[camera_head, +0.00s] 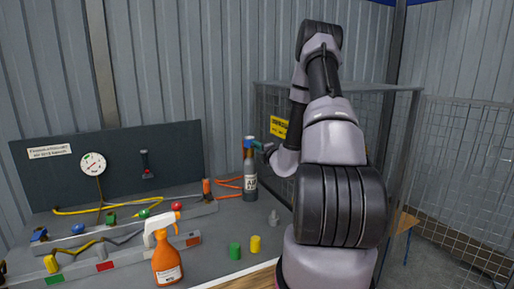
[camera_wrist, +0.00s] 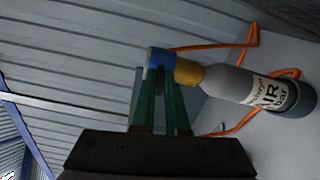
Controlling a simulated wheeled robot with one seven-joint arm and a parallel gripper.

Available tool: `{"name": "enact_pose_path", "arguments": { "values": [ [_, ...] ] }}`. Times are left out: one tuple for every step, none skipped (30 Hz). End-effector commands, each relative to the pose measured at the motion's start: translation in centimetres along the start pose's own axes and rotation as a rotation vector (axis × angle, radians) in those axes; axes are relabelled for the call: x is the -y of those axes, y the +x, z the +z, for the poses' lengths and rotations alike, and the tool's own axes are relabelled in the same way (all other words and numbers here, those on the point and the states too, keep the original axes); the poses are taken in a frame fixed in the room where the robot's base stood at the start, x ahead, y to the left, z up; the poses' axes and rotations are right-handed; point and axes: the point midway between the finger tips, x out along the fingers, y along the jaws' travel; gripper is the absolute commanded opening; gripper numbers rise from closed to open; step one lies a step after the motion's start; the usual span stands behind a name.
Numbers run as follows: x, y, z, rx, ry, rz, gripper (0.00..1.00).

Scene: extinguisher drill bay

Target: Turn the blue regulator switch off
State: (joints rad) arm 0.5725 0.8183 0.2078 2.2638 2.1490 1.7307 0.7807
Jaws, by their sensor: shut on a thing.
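The blue regulator switch (camera_wrist: 159,57) sits on a yellow-brown neck (camera_wrist: 188,72) at the top of a grey air bottle (camera_wrist: 234,84). In the head view the bottle (camera_head: 250,184) stands upright on the bench, with the blue switch (camera_head: 248,139) small at its top. My gripper (camera_wrist: 160,72) has green fingers that reach the blue switch from the side and are shut on it. In the head view my gripper (camera_head: 254,145) is at the bottle's top, coming from the right. The fingers partly cover the switch, and its exact turn angle is hard to tell.
An orange hose (camera_head: 229,183) runs behind the bottle. An orange spray bottle (camera_head: 166,262), a green cylinder (camera_head: 235,251) and a yellow one (camera_head: 255,244) stand in front. A dark panel (camera_head: 60,182) with a gauge (camera_head: 92,163) stands left. A wire cage (camera_head: 385,125) is behind my arm.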

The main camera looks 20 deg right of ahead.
Motion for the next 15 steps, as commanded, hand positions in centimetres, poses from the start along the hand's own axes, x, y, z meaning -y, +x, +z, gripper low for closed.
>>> {"name": "enact_pose_path", "arguments": {
  "values": [
    [0.05, -0.02, 0.02, 0.001, 0.029, -0.001, 0.0],
    [0.05, -0.01, 0.01, 0.0, 0.045, -0.001, 0.0],
    [0.06, -0.01, 0.0, 0.0, 0.065, -0.001, 0.0],
    [0.06, -0.01, 0.0, 0.0, 0.079, -0.001, 0.0],
    [0.07, -0.01, 0.0, 0.0, 0.092, -0.001, 0.0],
    [0.07, -0.01, 0.0, 0.0, 0.107, -0.001, 0.0],
    [0.08, -0.01, 0.01, 0.0, 0.118, -0.001, 0.0],
    [0.08, -0.01, 0.01, 0.0, 0.126, -0.001, 0.0],
    [0.08, -0.01, 0.02, 0.0, 0.137, -0.001, 0.0],
    [0.08, -0.01, 0.02, 0.001, 0.144, -0.001, 0.0],
    [0.08, -0.01, 0.02, 0.001, 0.15, -0.001, 0.0],
    [0.08, -0.01, 0.02, 0.001, 0.157, -0.001, 0.0],
    [0.08, -0.01, 0.02, 0.001, 0.16, -0.001, 0.0],
    [0.08, -0.01, 0.02, 0.001, 0.163, -0.001, 0.0],
    [0.08, -0.01, 0.02, 0.001, 0.167, 0.0, 0.0]
  ]
}}
